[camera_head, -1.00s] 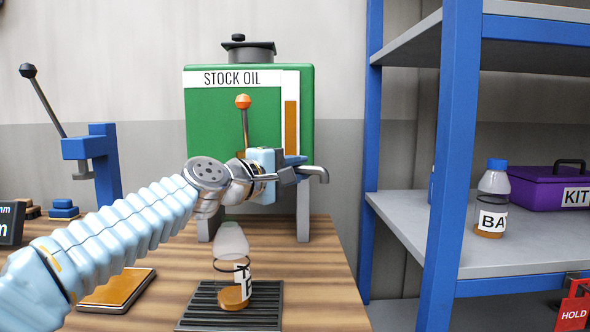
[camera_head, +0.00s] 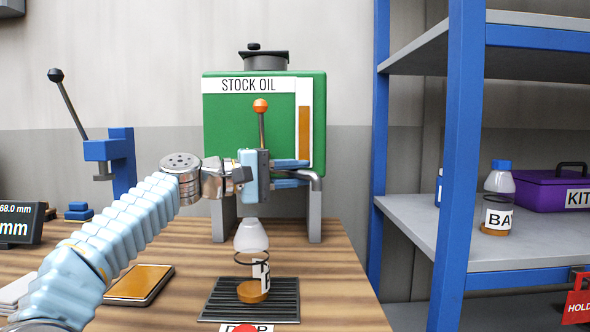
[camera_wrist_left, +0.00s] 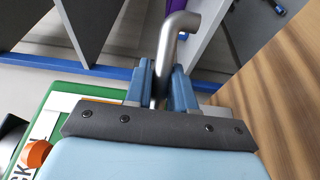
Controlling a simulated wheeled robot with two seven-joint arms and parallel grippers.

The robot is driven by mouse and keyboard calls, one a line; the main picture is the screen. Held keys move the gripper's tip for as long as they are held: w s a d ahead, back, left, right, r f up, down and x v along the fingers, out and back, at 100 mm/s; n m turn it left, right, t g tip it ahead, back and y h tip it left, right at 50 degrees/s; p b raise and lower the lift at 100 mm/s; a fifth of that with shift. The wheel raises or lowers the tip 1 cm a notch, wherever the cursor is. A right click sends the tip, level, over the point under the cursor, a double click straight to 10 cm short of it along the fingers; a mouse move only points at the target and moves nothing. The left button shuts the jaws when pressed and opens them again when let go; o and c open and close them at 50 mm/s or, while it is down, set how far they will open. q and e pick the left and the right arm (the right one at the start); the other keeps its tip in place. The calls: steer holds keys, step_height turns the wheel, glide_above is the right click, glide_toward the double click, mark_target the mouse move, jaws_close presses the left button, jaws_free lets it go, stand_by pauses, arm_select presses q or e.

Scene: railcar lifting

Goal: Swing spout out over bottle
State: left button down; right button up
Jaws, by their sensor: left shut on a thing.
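The green stock oil tank (camera_head: 230,125) stands on grey legs at the back of the bench. Its grey spout (camera_head: 317,190) bends downward at the tank's right front; it also shows in the left wrist view (camera_wrist_left: 176,38). My left gripper (camera_head: 300,172) is shut on the spout, its blue fingers either side of the pipe. The gripper also shows in the wrist view (camera_wrist_left: 161,88). A clear bottle (camera_head: 252,240) with a little amber oil and a label stands upright on the black drip grate (camera_head: 225,300), left of the spout's end. My right gripper is not in view.
A lever with an orange knob (camera_head: 260,106) rises behind my gripper. A blue press (camera_head: 122,155) and an amber-topped pad (camera_head: 140,283) are on the left. A blue-framed shelf (camera_head: 455,170) on the right holds a capped bottle (camera_head: 497,212) and a purple kit box (camera_head: 550,190).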

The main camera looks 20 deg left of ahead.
arm_select(q)
steer(key=shift+s+a+m+g, duration=0.15)
steer(key=shift+m+g, duration=0.15)
steer(key=shift+g, duration=0.1)
steer(key=c, duration=1)
jaws_free()
steer(key=shift+c, duration=0.2)
steer(key=b+v, duration=0.2)
steer(key=v, duration=1.1)
steer(key=shift+s+a+f, duration=0.15)
steer(key=shift+a+f, duration=0.1)
steer(key=shift+a, duration=0.15)
